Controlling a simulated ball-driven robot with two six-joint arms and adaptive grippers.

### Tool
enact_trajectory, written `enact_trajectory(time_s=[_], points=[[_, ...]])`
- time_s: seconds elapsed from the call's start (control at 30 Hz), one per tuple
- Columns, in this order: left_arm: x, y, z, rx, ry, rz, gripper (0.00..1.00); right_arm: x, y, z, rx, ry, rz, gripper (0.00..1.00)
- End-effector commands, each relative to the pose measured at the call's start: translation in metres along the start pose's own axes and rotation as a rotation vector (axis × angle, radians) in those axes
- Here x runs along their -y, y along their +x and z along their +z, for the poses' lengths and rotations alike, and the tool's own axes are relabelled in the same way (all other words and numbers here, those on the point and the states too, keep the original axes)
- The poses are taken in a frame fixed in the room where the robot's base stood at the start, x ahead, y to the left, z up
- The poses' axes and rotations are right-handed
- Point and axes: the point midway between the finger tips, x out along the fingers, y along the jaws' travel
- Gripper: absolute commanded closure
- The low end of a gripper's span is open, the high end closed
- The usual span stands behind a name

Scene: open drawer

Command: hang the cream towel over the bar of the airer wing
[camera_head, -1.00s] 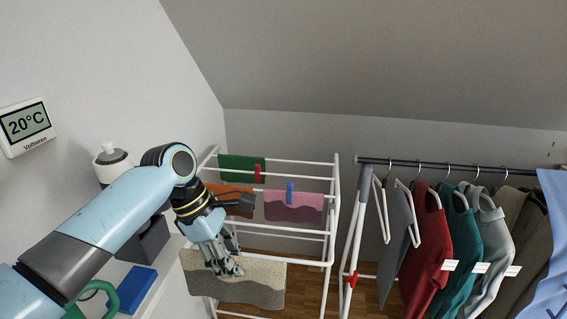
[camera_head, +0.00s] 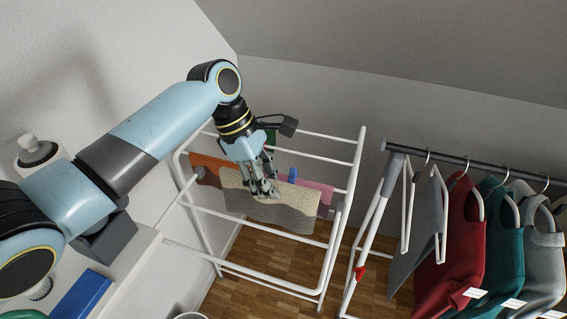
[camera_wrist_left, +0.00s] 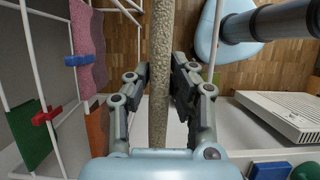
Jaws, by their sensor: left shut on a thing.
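The cream towel (camera_head: 285,216), sandy and speckled, hangs spread out below my left gripper (camera_head: 265,192). That gripper is shut on its upper edge. In the left wrist view the towel (camera_wrist_left: 160,75) shows edge-on as a narrow strip between the two fingers (camera_wrist_left: 160,85). The white airer (camera_head: 345,180) stands behind and around the towel, with its near bars (camera_head: 225,214) running left to right. The towel overlaps these bars in the head view; I cannot tell whether it touches one. My right gripper is not in view.
Orange (camera_head: 205,166), green (camera_head: 270,138) and pink (camera_head: 322,195) cloths hang on the airer, with a blue peg (camera_head: 292,174) and a red peg (camera_wrist_left: 45,115). A clothes rack (camera_head: 460,160) with garments stands right. A white shelf (camera_head: 135,265) is left.

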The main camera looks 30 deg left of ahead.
Motion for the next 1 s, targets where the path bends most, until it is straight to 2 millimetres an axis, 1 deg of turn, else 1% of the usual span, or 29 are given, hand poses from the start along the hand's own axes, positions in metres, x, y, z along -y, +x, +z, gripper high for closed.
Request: enact_trajectory(time_s=[0.33, 0.47, 1.0], points=[[0.000, 0.000, 0.000, 0.000, 0.000, 0.000, 1.00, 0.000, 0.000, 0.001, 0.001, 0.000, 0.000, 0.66], [0.000, 0.003, -0.001, 0.000, -0.001, -0.001, 1.00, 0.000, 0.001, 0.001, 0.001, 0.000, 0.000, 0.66], [0.000, 0.040, -0.017, 0.000, -0.001, -0.001, 1.00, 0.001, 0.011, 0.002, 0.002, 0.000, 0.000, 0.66]])
